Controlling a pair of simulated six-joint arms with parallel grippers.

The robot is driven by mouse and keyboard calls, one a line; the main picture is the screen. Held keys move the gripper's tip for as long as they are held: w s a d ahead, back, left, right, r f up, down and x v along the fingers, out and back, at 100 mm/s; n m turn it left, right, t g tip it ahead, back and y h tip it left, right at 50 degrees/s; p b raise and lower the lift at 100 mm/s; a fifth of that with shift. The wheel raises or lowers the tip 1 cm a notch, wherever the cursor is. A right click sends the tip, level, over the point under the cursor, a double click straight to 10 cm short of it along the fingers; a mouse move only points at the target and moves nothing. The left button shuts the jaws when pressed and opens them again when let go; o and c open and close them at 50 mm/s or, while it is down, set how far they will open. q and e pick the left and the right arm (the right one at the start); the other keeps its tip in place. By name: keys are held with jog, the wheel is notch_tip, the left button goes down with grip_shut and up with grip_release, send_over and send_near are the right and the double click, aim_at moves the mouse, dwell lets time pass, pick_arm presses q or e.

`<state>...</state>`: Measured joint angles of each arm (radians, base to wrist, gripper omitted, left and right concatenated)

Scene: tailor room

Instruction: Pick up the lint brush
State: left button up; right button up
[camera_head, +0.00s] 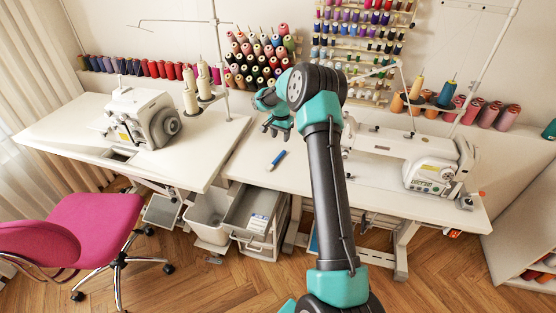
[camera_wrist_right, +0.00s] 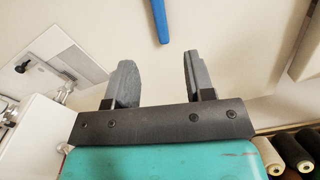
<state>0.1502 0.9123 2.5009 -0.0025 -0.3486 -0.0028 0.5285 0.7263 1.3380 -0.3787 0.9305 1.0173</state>
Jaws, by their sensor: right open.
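The lint brush (camera_head: 277,160) is a small, slim blue thing lying on the white tabletop of the right-hand sewing table. In the right wrist view one blue end of the lint brush (camera_wrist_right: 160,18) shows at the top edge, and the rest is out of frame. My right gripper (camera_head: 276,132) is behind the brush, farther from the camera. In the right wrist view my right gripper (camera_wrist_right: 157,65) has its two grey fingers apart with nothing between them. The brush end lies beyond the fingertips, roughly in line with the gap. My left gripper is not in view.
A white sewing machine (camera_head: 420,160) stands on the table (camera_head: 245,165) to the right. A serger (camera_head: 140,118) stands on the left table. Thread racks (camera_head: 262,60) and spools line the wall behind. The tabletop around the brush is clear.

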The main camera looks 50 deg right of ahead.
send_over(280, 154)
jog(key=f, duration=0.5)
jog(key=shift+s+a+f, duration=0.1)
jog(key=shift+s, duration=0.1)
jog(key=shift+f, duration=0.1)
jog(key=shift+f, duration=2.5)
jog(key=shift+c, duration=0.5)
grip_shut()
